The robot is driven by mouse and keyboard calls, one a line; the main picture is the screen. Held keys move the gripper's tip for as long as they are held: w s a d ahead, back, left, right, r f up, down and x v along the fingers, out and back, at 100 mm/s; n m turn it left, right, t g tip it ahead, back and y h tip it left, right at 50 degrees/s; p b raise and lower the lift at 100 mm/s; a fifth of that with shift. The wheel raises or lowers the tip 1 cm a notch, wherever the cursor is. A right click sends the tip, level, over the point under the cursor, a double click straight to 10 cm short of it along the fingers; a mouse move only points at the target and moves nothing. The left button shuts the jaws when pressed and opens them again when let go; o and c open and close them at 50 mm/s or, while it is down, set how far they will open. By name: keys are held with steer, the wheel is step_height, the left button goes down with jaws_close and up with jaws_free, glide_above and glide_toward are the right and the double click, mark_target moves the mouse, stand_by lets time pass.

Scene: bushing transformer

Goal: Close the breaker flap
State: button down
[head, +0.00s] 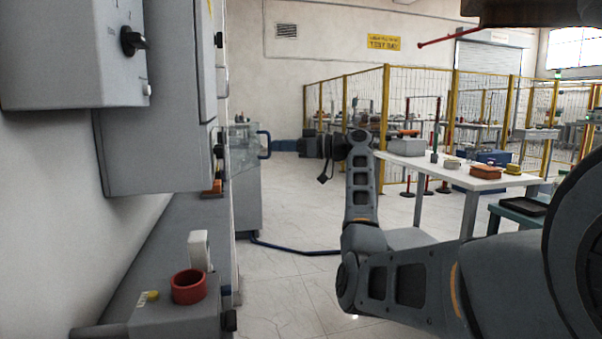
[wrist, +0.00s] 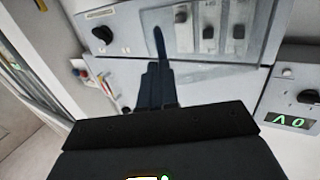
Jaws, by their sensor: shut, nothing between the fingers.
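In the wrist view, a grey panel holds a pale framed breaker area (wrist: 225,50) with several dark switches. I cannot clearly make out the flap itself or whether it stands open or shut. My gripper (wrist: 158,35) is shut and empty. Its dark fingers reach up in front of the left part of this framed area; I cannot tell whether they touch it. In the head view, my gripper (head: 308,145) is small and dark at the end of the arm, pointing left towards the wall-side equipment, near a clear-sided box with a blue handle (head: 264,145).
Grey wall cabinets (head: 160,130) stand close on the left. Below them is a grey unit with a red ring (head: 188,286). A white table (head: 470,178) with parts stands right, before a yellow fence (head: 420,110). A dark cable (head: 290,249) lies on otherwise open floor.

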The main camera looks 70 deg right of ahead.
mark_target(258, 144)
steer(key=w+b, duration=0.1)
steer(key=w, duration=0.1)
steer(key=w+b, duration=0.1)
steer(key=w, duration=0.2)
steer(key=w+d, duration=0.1)
steer(key=w, duration=0.1)
steer(key=shift+w+d+b, duration=0.1)
steer(key=shift+w+b, duration=0.65)
steer(key=shift+w, duration=0.85)
steer(key=shift+s, duration=0.1)
